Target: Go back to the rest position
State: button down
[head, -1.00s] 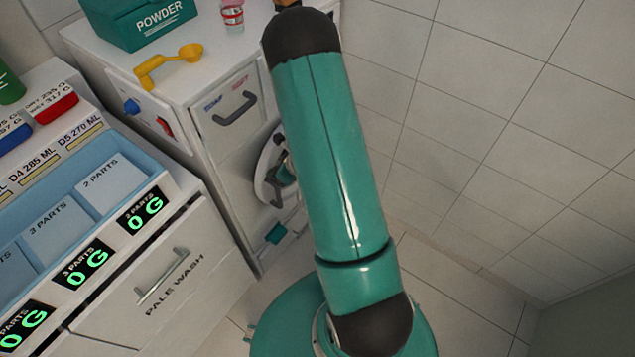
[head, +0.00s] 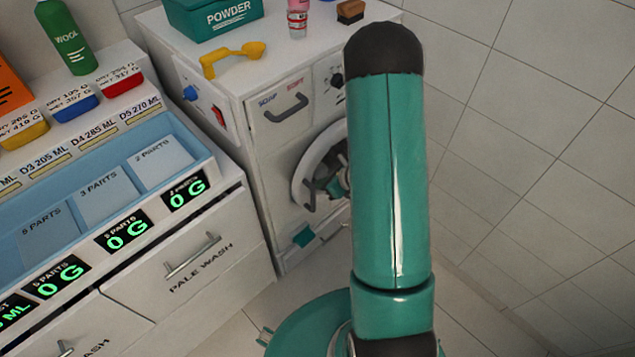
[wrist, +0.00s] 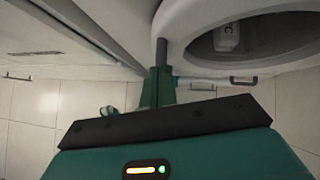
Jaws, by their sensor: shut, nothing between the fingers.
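In the wrist view my gripper (wrist: 162,48) is shut and empty, its fingers together as one narrow bar. It points toward the washing machine's white round rim (wrist: 172,25); I cannot tell whether it touches. In the head view the teal upper part of my arm stands upright in front of the washing machine (head: 270,145) and hides part of its round door (head: 305,170). My gripper is not clearly made out there, since small grey and teal parts overlap the door.
A white counter with a blue divided tray (head: 60,190) and drawers (head: 190,265) stands at the left. Tiled wall (head: 530,130) is at the right.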

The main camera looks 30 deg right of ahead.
jog(key=a+v, duration=0.1)
jog(key=v, duration=0.8)
jog(key=s+a+r+n+g+y, duration=0.2)
jog(key=s+a+r+n+g, duration=0.1)
jog(key=a+r+n, duration=1.2)
jog(key=s+a+r+n+h, duration=0.1)
jog(key=s+r+n+h, duration=0.5)
jog(key=s+r+n, duration=0.6)
notch_tip(320, 180, up, 3)
jog(key=n, duration=0.3)
jog(key=shift+a+t, duration=0.15)
jog(key=shift+t, duration=0.25)
jog(key=shift+r, duration=0.1)
